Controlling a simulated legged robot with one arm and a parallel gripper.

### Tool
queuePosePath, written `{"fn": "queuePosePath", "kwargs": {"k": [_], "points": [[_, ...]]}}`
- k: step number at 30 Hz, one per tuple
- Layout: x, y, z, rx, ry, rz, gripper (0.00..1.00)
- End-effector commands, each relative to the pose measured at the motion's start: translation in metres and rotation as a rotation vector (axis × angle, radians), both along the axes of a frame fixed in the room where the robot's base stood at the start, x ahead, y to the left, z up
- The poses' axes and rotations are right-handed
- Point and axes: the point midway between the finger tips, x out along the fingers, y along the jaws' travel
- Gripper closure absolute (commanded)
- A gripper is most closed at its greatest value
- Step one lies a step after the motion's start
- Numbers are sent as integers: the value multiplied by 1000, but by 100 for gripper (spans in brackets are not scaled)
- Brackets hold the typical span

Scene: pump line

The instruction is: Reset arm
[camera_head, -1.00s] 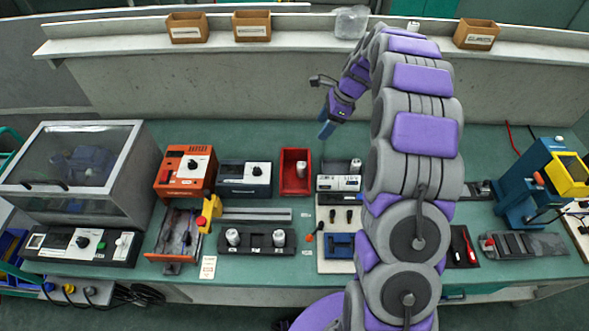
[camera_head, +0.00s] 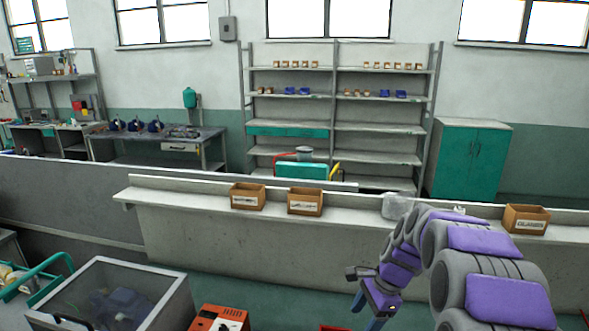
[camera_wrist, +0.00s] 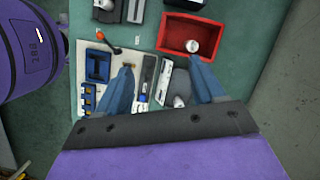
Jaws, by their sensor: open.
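My gripper (camera_wrist: 163,88) is open in the wrist view, its two blue fingers spread apart above the green bench. Nothing is held between them. In the head view my gripper (camera_head: 368,310) hangs low at the right of centre, in front of the grey partition, with the tips near the lower frame edge. My purple and grey arm curves in from the lower right corner. The bench top under the gripper is mostly out of the head view.
In the wrist view, a red bin (camera_wrist: 190,34) holding a metallic cylinder lies beyond the fingers. A grey device (camera_wrist: 178,85) and a blue block (camera_wrist: 97,66) lie below. In the head view, a clear-lidded box (camera_head: 108,295) and an orange unit (camera_head: 220,318) stand at lower left.

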Motion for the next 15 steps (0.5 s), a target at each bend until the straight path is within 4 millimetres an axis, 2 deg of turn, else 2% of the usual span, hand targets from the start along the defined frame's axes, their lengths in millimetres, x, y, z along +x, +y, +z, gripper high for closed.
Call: {"fn": "queuePosePath", "kwargs": {"k": [4,15], "points": [[-37,14,19,-29,-25,151,32],[-134,35,48,-88,-65,523,32]]}}
